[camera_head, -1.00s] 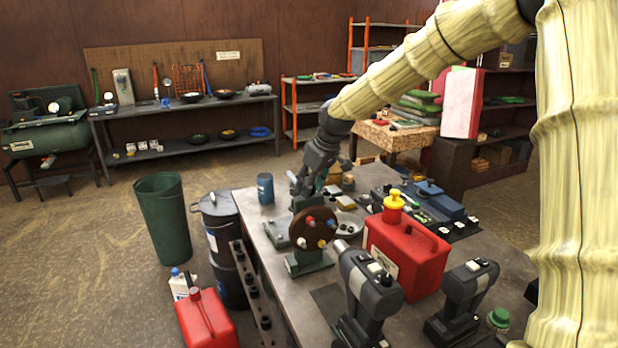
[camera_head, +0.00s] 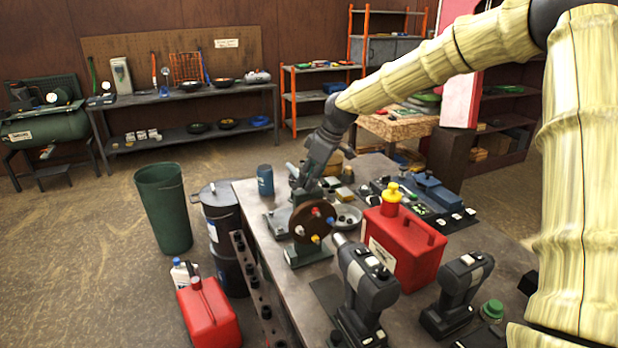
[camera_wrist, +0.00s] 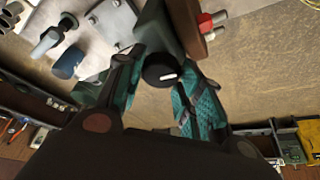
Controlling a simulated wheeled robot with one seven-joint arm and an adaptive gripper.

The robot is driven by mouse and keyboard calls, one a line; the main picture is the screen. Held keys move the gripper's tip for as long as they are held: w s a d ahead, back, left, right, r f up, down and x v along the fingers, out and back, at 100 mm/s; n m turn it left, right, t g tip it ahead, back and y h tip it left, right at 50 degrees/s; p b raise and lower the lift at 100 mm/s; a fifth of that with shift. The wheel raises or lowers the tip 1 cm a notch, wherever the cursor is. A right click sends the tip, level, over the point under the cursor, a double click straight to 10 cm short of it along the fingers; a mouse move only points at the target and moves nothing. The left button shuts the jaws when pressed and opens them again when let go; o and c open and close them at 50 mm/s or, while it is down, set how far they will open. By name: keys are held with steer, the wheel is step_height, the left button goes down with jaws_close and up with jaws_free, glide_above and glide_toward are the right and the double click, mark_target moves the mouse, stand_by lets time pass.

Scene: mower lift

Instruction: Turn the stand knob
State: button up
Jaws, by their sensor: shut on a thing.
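The stand is a dark green bracket (camera_head: 308,252) at the near left of the workbench. It carries an upright brown disc (camera_head: 312,222) with coloured plugs in its face. The stand knob (camera_wrist: 161,70) is black and round with a white mark, on the disc's rear side. In the wrist view the teal fingers of my gripper (camera_wrist: 161,92) lie on both sides of the knob, shut on it. In the head view my gripper (camera_head: 298,186) is behind the disc, and the knob is hidden there.
A red fuel can (camera_head: 405,245) with a yellow cap and a dark drill (camera_head: 368,290) stand close to the disc. A blue can (camera_head: 265,180) stands at the bench's left edge. A second drill (camera_head: 456,292) is at right. Floor left of the bin (camera_head: 163,210) is clear.

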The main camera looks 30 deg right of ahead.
steer(key=shift+d, duration=0.1)
steer(key=o, duration=1)
steer(key=shift+f, duration=0.1)
steer(key=shift+r, duration=0.45)
steer(key=v, duration=1.1)
steer(key=shift+s+d, duration=0.1)
steer(key=shift+d, duration=0.1)
